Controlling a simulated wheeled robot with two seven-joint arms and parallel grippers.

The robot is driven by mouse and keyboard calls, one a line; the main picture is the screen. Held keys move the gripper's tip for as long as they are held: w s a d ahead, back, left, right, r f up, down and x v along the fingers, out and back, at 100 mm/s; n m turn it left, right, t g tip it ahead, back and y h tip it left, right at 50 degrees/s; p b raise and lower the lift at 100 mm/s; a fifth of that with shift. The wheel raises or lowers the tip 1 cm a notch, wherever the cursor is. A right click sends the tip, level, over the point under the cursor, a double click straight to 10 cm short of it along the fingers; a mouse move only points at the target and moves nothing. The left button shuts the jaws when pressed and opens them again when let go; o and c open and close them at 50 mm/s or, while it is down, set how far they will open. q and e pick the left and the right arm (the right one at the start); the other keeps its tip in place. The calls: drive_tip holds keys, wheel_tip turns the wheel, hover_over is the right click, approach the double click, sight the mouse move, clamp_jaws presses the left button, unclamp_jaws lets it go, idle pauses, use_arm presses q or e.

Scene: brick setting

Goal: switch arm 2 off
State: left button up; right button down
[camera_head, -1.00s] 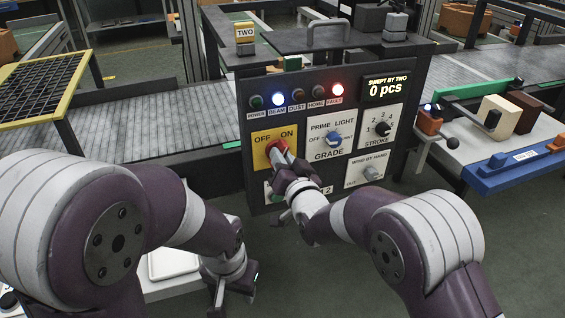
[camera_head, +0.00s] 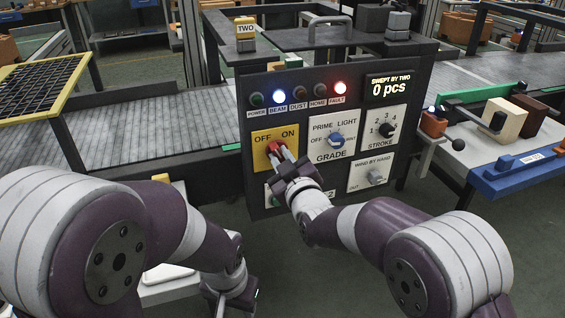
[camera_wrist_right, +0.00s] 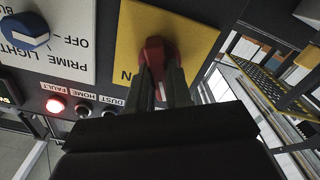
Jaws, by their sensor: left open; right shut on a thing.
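The red switch knob (camera_head: 273,148) sits on the yellow OFF/ON plate (camera_head: 261,137) at the left of the dark control panel. My right gripper (camera_head: 281,155) is shut on the knob. In the right wrist view the red knob (camera_wrist_right: 155,50) is between the two fingers (camera_wrist_right: 163,78), with the plate behind it. The fingers hide part of the knob and the OFF label there. I cannot tell which label the knob points to. My left gripper (camera_head: 230,298) is open and empty, low in front of the panel.
The blue BEAM lamp (camera_head: 278,96) and red FAULT lamp (camera_head: 340,88) are lit. The display (camera_head: 389,88) reads 0 pcs. The GRADE knob (camera_head: 336,140), STROKE knob (camera_head: 386,130) and hand-wind knob (camera_head: 376,177) are close by. A conveyor (camera_head: 140,125) runs behind.

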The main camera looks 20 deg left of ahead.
drive_tip(key=shift+r+n+b, duration=0.1)
drive_tip(key=shift+n+b, duration=0.25)
drive_tip(key=shift+n, duration=1.25)
drive_tip(key=c, duration=1.3)
unclamp_jaws()
drive_tip(key=shift+o, duration=1.3)
drive_tip(key=shift+a, duration=0.1)
drive_tip(key=v, duration=1.2)
drive_tip(key=shift+s+d+p, duration=0.2)
drive_tip(key=shift+p, duration=0.15)
